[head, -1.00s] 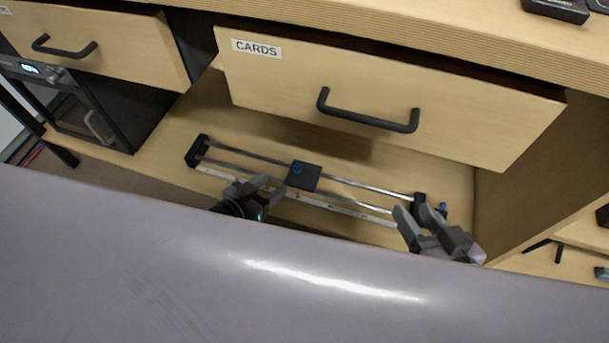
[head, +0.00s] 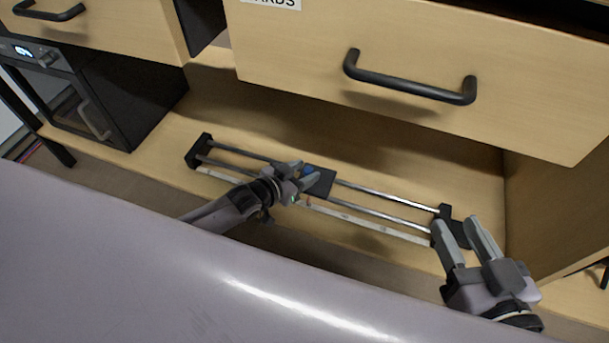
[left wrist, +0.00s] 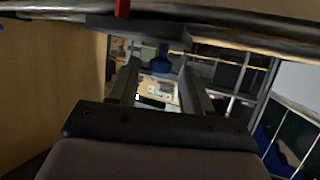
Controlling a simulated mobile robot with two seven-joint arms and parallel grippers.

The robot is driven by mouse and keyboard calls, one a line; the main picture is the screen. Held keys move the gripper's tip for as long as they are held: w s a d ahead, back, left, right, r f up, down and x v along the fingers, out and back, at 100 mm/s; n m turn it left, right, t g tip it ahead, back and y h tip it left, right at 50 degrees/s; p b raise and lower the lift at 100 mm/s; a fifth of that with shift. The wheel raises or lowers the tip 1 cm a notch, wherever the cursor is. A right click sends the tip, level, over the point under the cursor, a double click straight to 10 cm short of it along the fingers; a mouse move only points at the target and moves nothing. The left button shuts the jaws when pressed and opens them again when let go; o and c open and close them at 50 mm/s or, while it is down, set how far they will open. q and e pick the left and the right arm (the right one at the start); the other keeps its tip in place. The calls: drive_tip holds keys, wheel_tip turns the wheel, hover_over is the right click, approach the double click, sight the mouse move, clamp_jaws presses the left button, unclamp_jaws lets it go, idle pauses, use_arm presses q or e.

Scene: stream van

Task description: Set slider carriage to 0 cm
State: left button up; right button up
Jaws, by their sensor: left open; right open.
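The slider lies on the wooden shelf, with two metal rails (head: 385,206) between black end blocks and a pale scale strip (head: 350,218) along its front. Its black carriage (head: 325,186) with a blue knob (head: 308,170) sits near the middle of the rails. My left gripper (head: 303,172) is open at the carriage's left side, its fingertips by the blue knob. In the left wrist view the blue knob (left wrist: 162,60) shows between the open fingers, below the dark carriage (left wrist: 140,28). My right gripper (head: 463,237) is open and empty, its fingers at the slider's right end block (head: 447,222).
A wooden drawer with a black handle (head: 410,78) hangs above the slider. A black appliance (head: 90,95) stands at the left. A wooden side panel (head: 555,195) bounds the shelf on the right. The shelf behind the rails is clear.

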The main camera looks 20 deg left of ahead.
use_arm(q)
drive_tip(key=shift+w+d+f, duration=0.1)
drive_tip(key=shift+w+d, duration=0.05)
drive_tip(key=shift+w, duration=0.15)
clamp_jaws()
